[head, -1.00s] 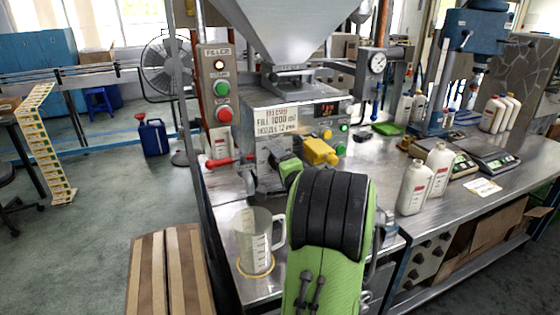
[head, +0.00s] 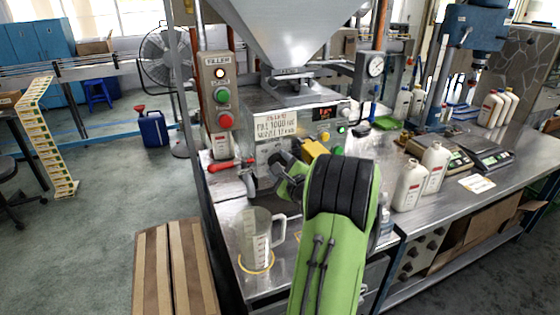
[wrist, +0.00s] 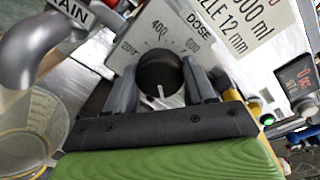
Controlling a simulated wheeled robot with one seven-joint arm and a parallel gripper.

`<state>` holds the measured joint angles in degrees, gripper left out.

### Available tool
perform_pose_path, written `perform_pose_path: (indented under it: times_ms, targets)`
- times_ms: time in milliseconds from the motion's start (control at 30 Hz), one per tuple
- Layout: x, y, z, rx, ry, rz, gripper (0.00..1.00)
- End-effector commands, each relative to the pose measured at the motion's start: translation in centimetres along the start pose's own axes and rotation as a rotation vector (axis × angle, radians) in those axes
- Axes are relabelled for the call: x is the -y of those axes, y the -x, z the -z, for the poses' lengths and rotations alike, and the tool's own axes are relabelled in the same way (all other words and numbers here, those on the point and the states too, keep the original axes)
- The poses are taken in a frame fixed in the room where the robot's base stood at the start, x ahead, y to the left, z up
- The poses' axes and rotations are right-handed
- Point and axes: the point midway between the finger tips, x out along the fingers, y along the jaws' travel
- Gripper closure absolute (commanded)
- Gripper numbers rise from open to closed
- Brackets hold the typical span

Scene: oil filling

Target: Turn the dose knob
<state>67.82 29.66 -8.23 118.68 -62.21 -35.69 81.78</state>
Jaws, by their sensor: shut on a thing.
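The dose knob (wrist: 160,76) is a round black knob with a white pointer line, on a light dial plate (wrist: 165,38) marked DOSE, with 400 and other numbers around it. In the wrist view the pointer aims down, slightly to the right. My gripper (wrist: 160,88) has one grey finger on each side of the knob and is shut on it. In the head view my green and black arm covers most of the knob; my gripper (head: 288,170) shows at the front of the filler machine (head: 290,98).
A red-handled valve (head: 232,165) and spout are left of the knob. A clear measuring jug (head: 256,240) stands below on a yellow ring. A yellow part (head: 314,150) is close to my wrist. White bottles (head: 411,185) stand at right. A control box with green and red buttons (head: 222,95) is at left.

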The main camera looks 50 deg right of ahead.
Motion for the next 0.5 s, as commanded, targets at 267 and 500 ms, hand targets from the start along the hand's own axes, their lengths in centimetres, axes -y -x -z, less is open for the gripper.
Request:
perform_pose_path:
  times_ms: [267, 500]
  targets:
    - [-0.12, 0.04, 0.19, 0.002, -0.113, -0.007, 0.76]
    - [-0.2, 0.03, 0.22, 0.005, -0.145, -0.008, 0.76]
